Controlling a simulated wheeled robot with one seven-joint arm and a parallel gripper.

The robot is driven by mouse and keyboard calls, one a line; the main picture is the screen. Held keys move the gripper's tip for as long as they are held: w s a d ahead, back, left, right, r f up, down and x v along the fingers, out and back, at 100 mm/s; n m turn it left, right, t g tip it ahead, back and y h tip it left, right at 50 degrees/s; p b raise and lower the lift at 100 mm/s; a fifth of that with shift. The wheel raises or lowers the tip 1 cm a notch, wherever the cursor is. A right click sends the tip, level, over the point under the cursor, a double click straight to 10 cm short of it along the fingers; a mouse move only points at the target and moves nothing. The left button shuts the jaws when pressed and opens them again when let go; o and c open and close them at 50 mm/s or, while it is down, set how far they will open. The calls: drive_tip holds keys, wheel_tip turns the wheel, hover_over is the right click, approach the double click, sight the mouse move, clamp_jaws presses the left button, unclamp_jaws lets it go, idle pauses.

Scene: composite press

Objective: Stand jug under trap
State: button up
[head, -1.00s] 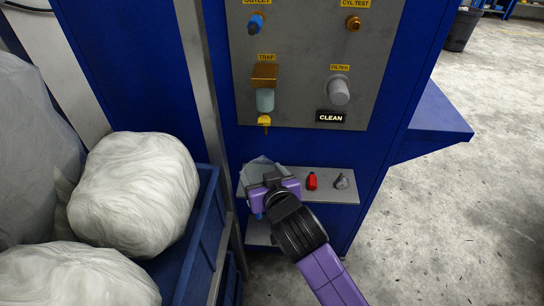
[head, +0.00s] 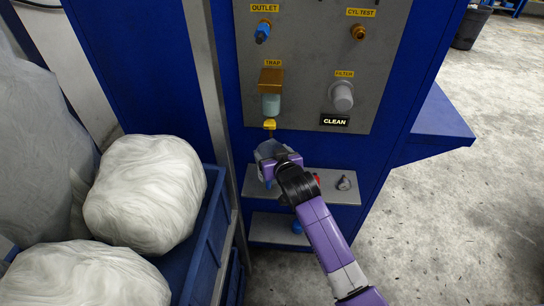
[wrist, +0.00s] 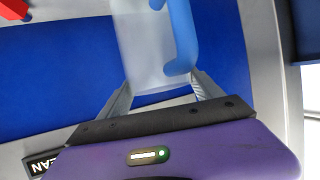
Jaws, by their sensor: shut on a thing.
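The trap (head: 270,80) is a brass block with a clear bowl on the panel, with a yellow drain valve (head: 269,125) below it. My gripper (head: 277,158) is below this valve, in front of the panel. It is shut on the jug (head: 264,150), a translucent vessel mostly hidden by the gripper in the head view. In the wrist view the jug (wrist: 143,45) lies between the fingers of my gripper (wrist: 162,88), with its blue handle (wrist: 182,35) beside it. I cannot tell how far the jug is from the valve in depth.
The upper shelf (head: 330,188) is below the gripper and holds a red fitting (head: 317,179) and a grey fitting (head: 344,183). A lower shelf (head: 270,232) holds a blue item (head: 297,227). A blue bin (head: 216,215) with white bundles stands left.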

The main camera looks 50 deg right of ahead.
drive_tip(key=shift+f, duration=0.8)
drive_tip(key=shift+w+d+f+p, duration=0.1)
drive_tip(key=shift+d+f+p, duration=0.05)
drive_tip(key=shift+f+p, duration=0.2)
drive_tip(key=shift+f, duration=0.2)
drive_tip(key=o, duration=2)
drive_tip(key=shift+r, duration=0.1)
